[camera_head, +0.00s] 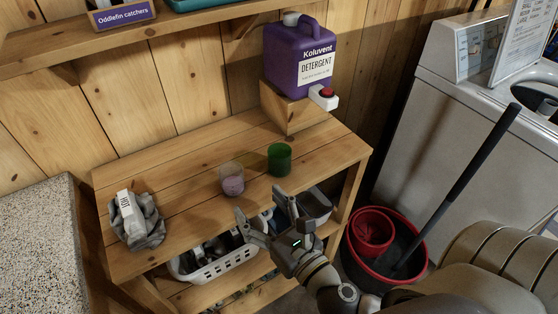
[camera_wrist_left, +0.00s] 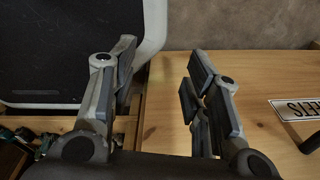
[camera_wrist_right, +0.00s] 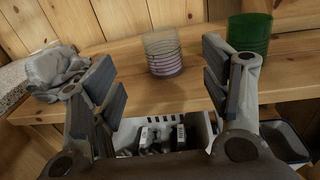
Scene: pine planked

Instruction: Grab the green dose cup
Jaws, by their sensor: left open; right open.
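The green dose cup (camera_head: 279,160) stands upright on the wooden shelf top, in front of the detergent jug's stand. It also shows at the upper right of the right wrist view (camera_wrist_right: 249,33). A clear cup (camera_head: 231,178) with purple contents stands to its left; the right wrist view shows it (camera_wrist_right: 162,53) between and beyond my fingers. My right gripper (camera_head: 263,216) is open and empty, in front of the shelf's front edge, short of both cups. My left gripper (camera_wrist_left: 160,85) is open and empty, seen only in its own wrist view, away from the cups.
A purple detergent jug (camera_head: 297,55) sits on a wooden stand (camera_head: 290,111) behind the green cup. A grey cloth (camera_head: 137,222) lies at the shelf's left end. A white basket (camera_head: 217,266) sits below the top. A red-rimmed bucket (camera_head: 424,262) stands at right.

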